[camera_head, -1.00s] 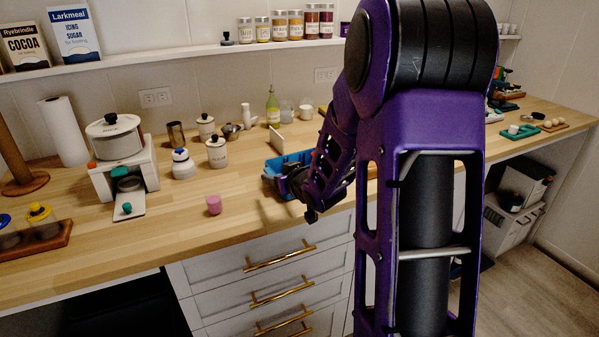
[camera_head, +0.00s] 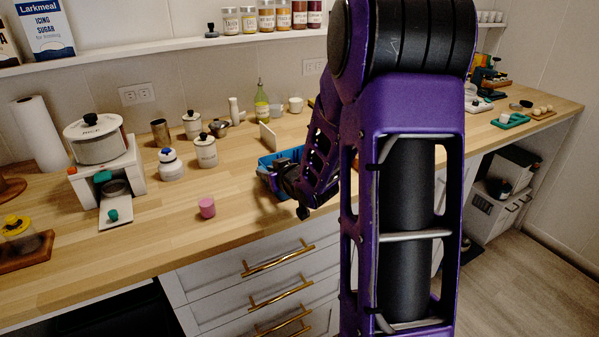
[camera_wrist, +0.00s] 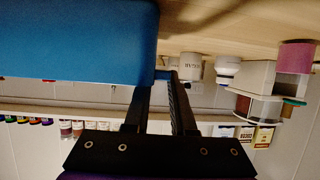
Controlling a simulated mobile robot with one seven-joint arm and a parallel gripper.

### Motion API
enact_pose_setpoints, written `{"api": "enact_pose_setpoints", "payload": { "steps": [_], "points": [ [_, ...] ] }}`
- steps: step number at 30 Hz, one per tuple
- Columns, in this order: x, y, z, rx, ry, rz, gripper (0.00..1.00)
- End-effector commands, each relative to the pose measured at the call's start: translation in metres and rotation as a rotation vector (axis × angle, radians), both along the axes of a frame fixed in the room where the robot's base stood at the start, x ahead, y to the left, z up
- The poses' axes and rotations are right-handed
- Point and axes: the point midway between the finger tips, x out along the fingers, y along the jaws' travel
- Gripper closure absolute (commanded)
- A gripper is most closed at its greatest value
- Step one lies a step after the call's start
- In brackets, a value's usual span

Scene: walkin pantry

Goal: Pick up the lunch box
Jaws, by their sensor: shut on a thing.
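The lunch box is a blue open-looking container (camera_head: 267,161) at the counter's front right part in the head view, partly hidden by my arm. In the wrist view the lunch box (camera_wrist: 75,40) fills the upper left as a large blue surface. My gripper (camera_wrist: 165,78) is shut on a small blue part at the lunch box's edge. In the head view my gripper (camera_head: 278,180) is at the near side of the box, dark and partly hidden. I cannot tell whether the box is clear of the counter.
A pink cup (camera_head: 206,207) stands left of the box near the counter's front edge. A white pot (camera_head: 95,140) is farther left. Bare wood (camera_head: 165,222) lies around the cup.

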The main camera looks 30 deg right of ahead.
Motion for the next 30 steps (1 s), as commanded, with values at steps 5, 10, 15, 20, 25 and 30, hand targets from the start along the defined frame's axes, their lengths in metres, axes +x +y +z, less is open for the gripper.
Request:
{"api": "enact_pose_setpoints", "payload": {
  "steps": [5,10,15,20,25,30],
  "points": [
    [0.0,0.0,0.0,0.0,0.0,0.0,1.0],
    [0.0,0.0,0.001,-0.002,-0.002,0.001,1.0],
    [0.001,0.0,0.003,-0.002,-0.003,0.001,1.0],
    [0.001,0.0,0.024,-0.003,-0.005,0.0,1.0],
    [0.001,-0.001,0.06,-0.004,-0.005,0.0,1.0],
    [0.001,0.0,0.089,-0.003,-0.005,0.002,1.0]
  ]
}}
